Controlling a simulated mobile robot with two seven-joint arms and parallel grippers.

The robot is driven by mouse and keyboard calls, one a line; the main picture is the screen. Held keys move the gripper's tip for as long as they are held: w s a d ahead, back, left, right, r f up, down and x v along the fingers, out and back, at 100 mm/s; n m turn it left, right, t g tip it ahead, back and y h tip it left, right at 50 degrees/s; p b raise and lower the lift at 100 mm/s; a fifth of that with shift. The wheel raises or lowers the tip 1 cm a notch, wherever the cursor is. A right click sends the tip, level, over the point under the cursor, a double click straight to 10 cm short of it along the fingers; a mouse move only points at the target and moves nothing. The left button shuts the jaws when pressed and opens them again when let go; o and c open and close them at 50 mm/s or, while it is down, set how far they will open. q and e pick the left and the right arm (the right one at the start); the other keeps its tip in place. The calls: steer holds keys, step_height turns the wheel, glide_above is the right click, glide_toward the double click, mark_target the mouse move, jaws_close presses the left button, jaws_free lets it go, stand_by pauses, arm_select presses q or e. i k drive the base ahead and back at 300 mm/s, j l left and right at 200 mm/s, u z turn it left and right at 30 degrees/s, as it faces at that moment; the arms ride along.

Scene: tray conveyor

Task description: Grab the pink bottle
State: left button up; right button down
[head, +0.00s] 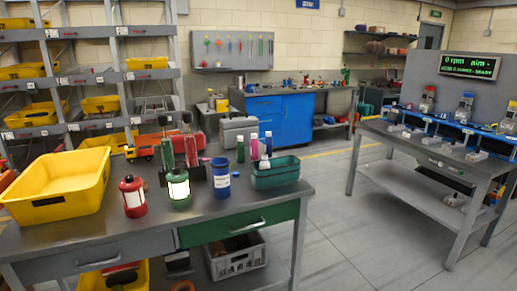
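A small pink bottle (254,148) with a pale blue cap stands upright toward the back right of the near workbench (255,212). It is between a green bottle (240,150) on its left and another blue-capped bottle (268,144) on its right. A teal basket (276,179) is in front of it and hides its lower part, and a white cap shows at the basket. Neither of my grippers is in view.
A large yellow bin (62,203) fills the bench's left end. The front right corner is clear. Open floor (345,235) separates this bench from the right one (425,199).

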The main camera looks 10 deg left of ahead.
mark_target(254, 143)
steer(key=i+u, duration=0.15)
steer(key=u, duration=0.2)
steer(key=i+u, duration=0.15)
steer(key=u, duration=0.15)
steer(key=i+u, duration=0.15)
steer(key=u, duration=0.2)
